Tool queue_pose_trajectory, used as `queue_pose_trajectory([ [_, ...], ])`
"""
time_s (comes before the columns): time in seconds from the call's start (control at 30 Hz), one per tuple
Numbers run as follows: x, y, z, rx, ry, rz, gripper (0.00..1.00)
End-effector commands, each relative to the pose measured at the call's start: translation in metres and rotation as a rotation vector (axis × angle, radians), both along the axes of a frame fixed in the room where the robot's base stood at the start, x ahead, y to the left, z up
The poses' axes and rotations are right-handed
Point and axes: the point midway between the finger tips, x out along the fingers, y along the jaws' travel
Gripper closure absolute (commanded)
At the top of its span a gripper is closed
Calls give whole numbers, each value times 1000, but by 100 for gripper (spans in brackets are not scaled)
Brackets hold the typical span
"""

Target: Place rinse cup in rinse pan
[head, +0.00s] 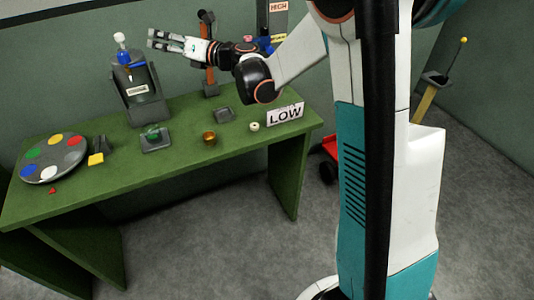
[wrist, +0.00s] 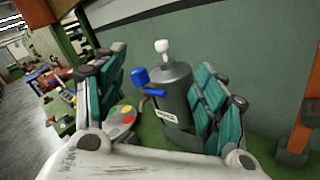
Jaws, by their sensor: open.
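A small amber cup (head: 209,138), probably the rinse cup, stands upright on the green table. A small grey square pan (head: 223,114) lies just behind and right of it and may be the rinse pan. A second grey tray (head: 157,146) holds a green object (head: 152,133). My gripper (head: 151,39) is raised above the back of the table, away from the cup, and points left. In the wrist view my gripper (wrist: 160,90) has its teal fingers spread, with nothing held between them. The cup and pan are not clear there.
A grey labelled dispenser (head: 138,98) with a blue part and white knob stands at the back; it also shows beyond my fingers (wrist: 176,98). A paint palette (head: 54,158) is at left. A LOW sign (head: 285,114), small pale ring (head: 254,127) and orange post (head: 210,70) are at right.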

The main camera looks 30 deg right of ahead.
Motion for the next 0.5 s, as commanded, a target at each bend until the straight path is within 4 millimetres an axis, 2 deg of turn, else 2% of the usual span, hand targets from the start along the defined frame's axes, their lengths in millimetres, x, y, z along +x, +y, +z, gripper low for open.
queue_pose_trajectory([
  [0.03,-7,-9,24,92,26,-59,35],
  [0.1,-15,-26,52,240,69,-147,35],
  [0.23,-36,-62,88,521,162,-302,35],
  [0.37,-67,-98,103,806,267,-447,35],
  [0.5,-111,-130,95,1117,395,-597,35],
])
